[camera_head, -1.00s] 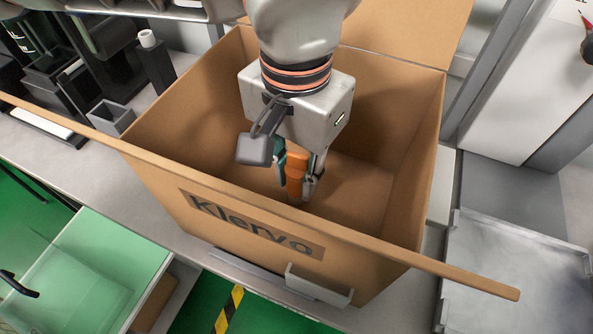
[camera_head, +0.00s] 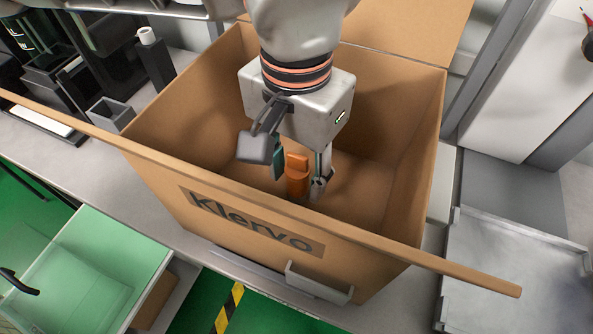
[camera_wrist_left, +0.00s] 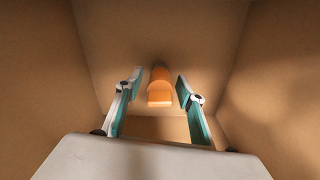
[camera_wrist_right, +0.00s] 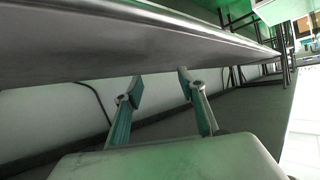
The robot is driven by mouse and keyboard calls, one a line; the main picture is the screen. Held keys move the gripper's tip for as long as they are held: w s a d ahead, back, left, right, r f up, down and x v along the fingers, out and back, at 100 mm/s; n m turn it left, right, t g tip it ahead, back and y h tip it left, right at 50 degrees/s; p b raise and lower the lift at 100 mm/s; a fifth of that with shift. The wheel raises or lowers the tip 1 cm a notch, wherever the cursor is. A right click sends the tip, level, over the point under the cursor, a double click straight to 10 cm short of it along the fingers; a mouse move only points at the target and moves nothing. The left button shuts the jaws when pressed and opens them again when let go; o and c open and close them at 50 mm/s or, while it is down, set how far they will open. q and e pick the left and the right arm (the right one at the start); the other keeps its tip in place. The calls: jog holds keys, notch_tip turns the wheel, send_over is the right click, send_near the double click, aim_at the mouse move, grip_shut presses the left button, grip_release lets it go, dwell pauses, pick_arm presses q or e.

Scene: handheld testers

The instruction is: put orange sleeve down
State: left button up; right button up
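The orange sleeve (camera_head: 297,177) is down inside the open cardboard box (camera_head: 255,231), near its floor. It also shows in the left wrist view (camera_wrist_left: 160,88). My left gripper (camera_head: 298,177) reaches down into the box, its fingers on either side of the sleeve. In the left wrist view the left gripper (camera_wrist_left: 157,93) is open, with gaps between both fingers and the sleeve. My right gripper (camera_wrist_right: 159,90) shows only in its own wrist view, open and empty, below a grey surface edge.
Box walls stand close around my left arm, with flaps folded outward at front and back. A grey tray (camera_head: 515,270) lies right of the box. Black holders and a small grey bin (camera_head: 110,115) stand left. A green tote (camera_head: 95,275) is at lower left.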

aim_at(296, 157)
pick_arm(q)
notch_tip(296, 157, up, 4)
jog(key=shift+p, duration=0.45)
pick_arm(e)
jog(key=shift+w+d+r, duration=0.3)
jog(key=shift+w+r, duration=0.1)
jog(key=shift+r, duration=0.25)
pick_arm(q)
notch_tip(296, 157, up, 6)
jog(key=shift+r+p, duration=0.15)
jog(key=shift+p, duration=0.7)
pick_arm(e)
jog(key=shift+s+d+f+n+h, duration=0.2)
jog(key=shift+s+d+f, duration=0.15)
jog(key=shift+d+f, duration=0.2)
jog(key=shift+s+d+f+n+h, duration=0.2)
jog(key=shift+s+d+f, duration=0.2)
jog(key=shift+f, duration=0.1)
pick_arm(q)
jog(key=shift+r, duration=0.6)
pick_arm(e)
jog(key=shift+s+d+f+g, duration=0.2)
jog(key=shift+f+g, duration=0.05)
jog(key=shift+g, duration=0.05)
pick_arm(q)
jog(key=shift+r, duration=0.1)
pick_arm(e)
jog(key=shift+s+f, duration=0.1)
jog(key=shift+f, duration=0.2)
jog(key=shift+r, duration=0.15)
